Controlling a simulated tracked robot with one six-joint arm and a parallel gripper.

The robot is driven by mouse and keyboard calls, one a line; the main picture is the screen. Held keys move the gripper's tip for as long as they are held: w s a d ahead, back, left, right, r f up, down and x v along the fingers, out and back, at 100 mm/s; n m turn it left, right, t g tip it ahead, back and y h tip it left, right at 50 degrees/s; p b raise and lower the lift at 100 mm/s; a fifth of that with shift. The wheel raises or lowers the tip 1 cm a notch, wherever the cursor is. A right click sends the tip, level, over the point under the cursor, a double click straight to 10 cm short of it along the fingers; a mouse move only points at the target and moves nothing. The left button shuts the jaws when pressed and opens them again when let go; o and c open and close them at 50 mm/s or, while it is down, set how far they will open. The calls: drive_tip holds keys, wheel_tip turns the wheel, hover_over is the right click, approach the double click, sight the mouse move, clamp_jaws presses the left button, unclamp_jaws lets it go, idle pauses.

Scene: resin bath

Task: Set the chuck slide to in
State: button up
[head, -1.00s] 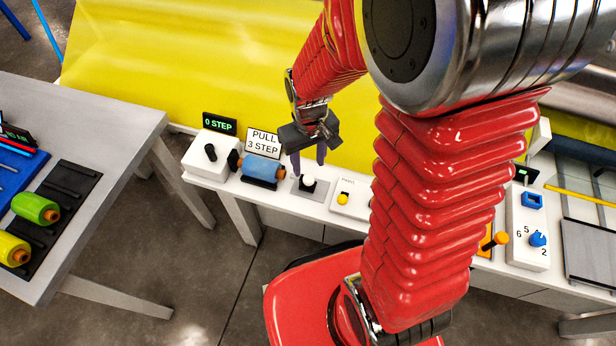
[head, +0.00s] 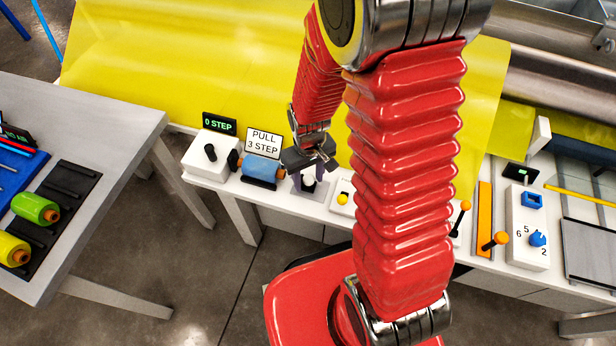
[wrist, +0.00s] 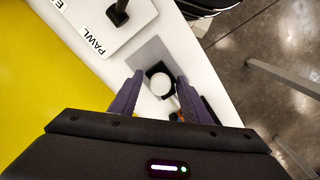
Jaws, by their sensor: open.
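A knob with a round white top and dark base (head: 308,184) stands on a grey plate (head: 300,199) on the white bench; I take it for the chuck slide, though I see no label on it. In the wrist view the white knob top (wrist: 161,84) lies between the two purple fingers of my gripper (wrist: 159,78). The grey plate (wrist: 150,52) shows beyond it. In the head view my open gripper (head: 311,178) is over the plate, one finger on each side of the knob. I cannot tell whether either finger touches it.
Left of the plate are a blue roll (head: 263,167), a "PULL 3 STEP" sign (head: 263,143) and a box with a black lever (head: 211,155). Right of it is a panel with a yellow knob (head: 342,199). The wrist view shows the "PAWL" label (wrist: 95,40) nearby. Yellow film (head: 190,60) hangs behind.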

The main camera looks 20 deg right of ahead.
drive_tip(key=shift+c, duration=0.3)
clamp_jaws()
idle(0.3)
